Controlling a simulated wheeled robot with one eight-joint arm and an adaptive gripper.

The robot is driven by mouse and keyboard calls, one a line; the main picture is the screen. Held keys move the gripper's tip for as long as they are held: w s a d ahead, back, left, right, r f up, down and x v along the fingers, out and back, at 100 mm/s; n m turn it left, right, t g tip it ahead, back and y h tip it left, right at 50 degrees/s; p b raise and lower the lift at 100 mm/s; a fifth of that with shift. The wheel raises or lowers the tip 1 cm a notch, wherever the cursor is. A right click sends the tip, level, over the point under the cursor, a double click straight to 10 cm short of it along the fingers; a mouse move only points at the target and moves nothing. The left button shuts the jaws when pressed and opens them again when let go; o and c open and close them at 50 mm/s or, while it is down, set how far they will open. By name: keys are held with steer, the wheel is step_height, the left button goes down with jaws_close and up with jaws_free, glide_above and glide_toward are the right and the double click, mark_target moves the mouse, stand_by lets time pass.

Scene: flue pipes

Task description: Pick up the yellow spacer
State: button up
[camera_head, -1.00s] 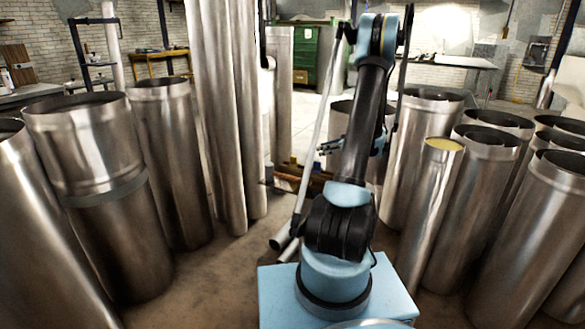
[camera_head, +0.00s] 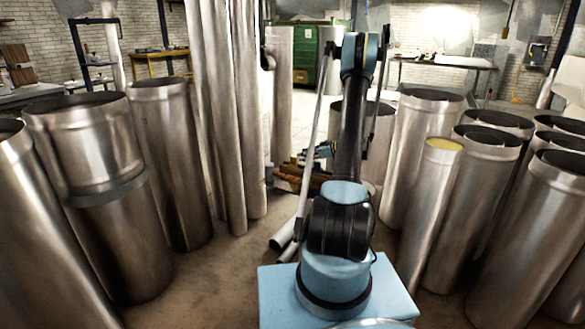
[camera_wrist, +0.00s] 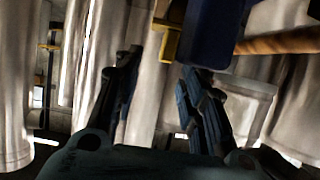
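My gripper (camera_head: 318,153) is at the left of my arm, above and near a low cluster on the floor between the pipes. In the wrist view its two dark fingers (camera_wrist: 160,68) are spread apart, with nothing between them. A yellow piece (camera_wrist: 167,44), which may be the yellow spacer, shows just beyond the fingertips at the top middle, against a dark blue block (camera_wrist: 210,30). A tan rod (camera_wrist: 282,42) extends to the right of the block. In the head view the cluster (camera_head: 292,180) is small and partly hidden by my arm; I cannot pick out the spacer there.
Tall metal pipes stand close on the left (camera_head: 88,150) and right (camera_head: 490,180). A slim pipe (camera_head: 430,200) on the right has a yellow top. Tall narrow pipes (camera_head: 225,110) rise left of the cluster. Bare floor (camera_head: 215,270) lies between the left pipes and my base.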

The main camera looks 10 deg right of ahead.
mark_target(296, 157)
steer(key=shift+s+x, duration=0.15)
steer(key=shift+x, duration=1.25)
steer(key=shift+s+x, duration=0.15)
steer(key=shift+x, duration=1.2)
steer(key=shift+a+f, duration=0.1)
steer(key=shift+a, duration=0.1)
jaws_close()
